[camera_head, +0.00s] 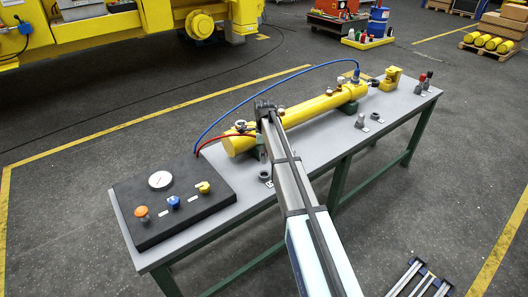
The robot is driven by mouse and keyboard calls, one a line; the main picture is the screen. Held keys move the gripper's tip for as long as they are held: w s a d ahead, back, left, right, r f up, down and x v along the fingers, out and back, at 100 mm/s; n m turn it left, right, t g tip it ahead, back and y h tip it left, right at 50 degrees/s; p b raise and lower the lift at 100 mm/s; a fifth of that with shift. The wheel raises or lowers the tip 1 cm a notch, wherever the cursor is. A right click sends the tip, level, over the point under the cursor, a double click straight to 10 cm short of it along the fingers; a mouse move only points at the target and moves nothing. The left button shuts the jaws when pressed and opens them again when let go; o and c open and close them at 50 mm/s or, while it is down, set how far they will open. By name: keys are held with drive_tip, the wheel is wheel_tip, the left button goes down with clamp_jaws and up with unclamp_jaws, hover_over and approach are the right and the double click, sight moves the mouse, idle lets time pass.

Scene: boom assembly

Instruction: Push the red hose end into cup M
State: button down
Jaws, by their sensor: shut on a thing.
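A long yellow cylinder (305,111) lies along the bench. The red hose (222,137) rises from behind the black control panel and runs right to my gripper (259,135), at the near part of the cylinder. My gripper is shut, with the red hose running into it; its fingertips and the hose end are mostly hidden by my arm. A small metal fitting (240,125) sits on top of the cylinder just left of my gripper. Another fitting (333,85) shows farther along. No letter M can be read, so I cannot tell which is cup M.
The blue hose (265,84) arches over the bench to the cylinder's far end. The black panel (170,205) has a gauge and knobs. Small metal parts (361,121) stand on the bench (320,150), right of the cylinder. A yellow bracket (390,79) stands at the far end.

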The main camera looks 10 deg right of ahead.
drive_tip(key=shift+f+b, duration=1.7)
drive_tip(key=shift+f, duration=2.45)
drive_tip(key=c, duration=0.6)
unclamp_jaws()
drive_tip(key=shift+r, duration=0.15)
wheel_tip(320, 180, up, 12)
drive_tip(key=shift+f, duration=0.15)
